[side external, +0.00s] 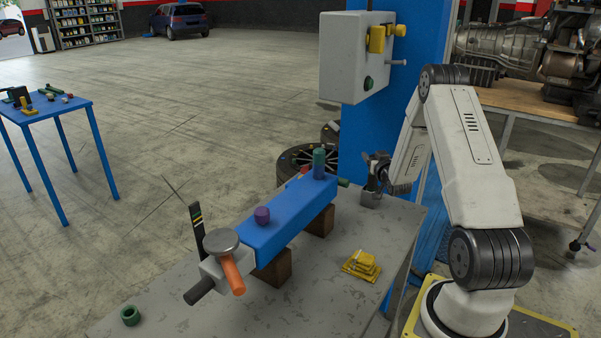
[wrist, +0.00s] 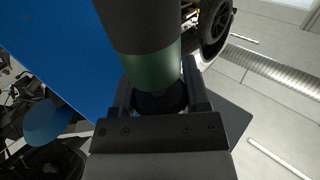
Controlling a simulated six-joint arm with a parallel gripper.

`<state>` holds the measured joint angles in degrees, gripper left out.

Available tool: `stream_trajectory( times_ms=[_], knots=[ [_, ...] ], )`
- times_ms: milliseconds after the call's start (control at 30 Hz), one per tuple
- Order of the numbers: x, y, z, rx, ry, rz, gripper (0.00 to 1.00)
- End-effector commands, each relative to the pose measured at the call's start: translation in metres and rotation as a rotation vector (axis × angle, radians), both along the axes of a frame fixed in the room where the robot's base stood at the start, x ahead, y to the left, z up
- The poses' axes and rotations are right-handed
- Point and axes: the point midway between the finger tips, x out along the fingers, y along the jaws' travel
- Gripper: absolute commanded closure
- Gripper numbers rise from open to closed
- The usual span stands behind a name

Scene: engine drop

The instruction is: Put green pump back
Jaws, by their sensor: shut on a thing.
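In the wrist view a thick cylinder, dark above and green below, taken as the green pump (wrist: 150,68), reaches down between the fingers of my gripper (wrist: 160,95). The fingers are shut on it; where they touch it is partly hidden. In the side view my gripper (side external: 376,172) is small and dark, to the right of the far end of the blue beam (side external: 285,215). A small green end (side external: 343,182) shows just left of it; I cannot tell if it belongs to the pump. A teal-green cylinder (side external: 319,163) stands upright on the beam's far end.
The beam rests on wooden blocks on a grey table (side external: 190,318). A purple knob (side external: 262,215) stands on it. A clamp with an orange handle (side external: 232,275) is at its near end. Yellow pieces (side external: 362,265) and a green ring (side external: 130,316) lie on the table. A control box (side external: 350,60) hangs behind.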

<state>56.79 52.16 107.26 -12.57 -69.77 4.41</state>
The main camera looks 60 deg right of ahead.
Motion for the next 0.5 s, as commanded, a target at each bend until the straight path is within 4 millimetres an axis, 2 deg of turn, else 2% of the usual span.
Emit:
stream_trajectory(
  times_ms=[500],
  knots=[
    [0.0003,-0.0006,-0.0039,-0.004,-0.002,0.0,1.0]
  ],
)
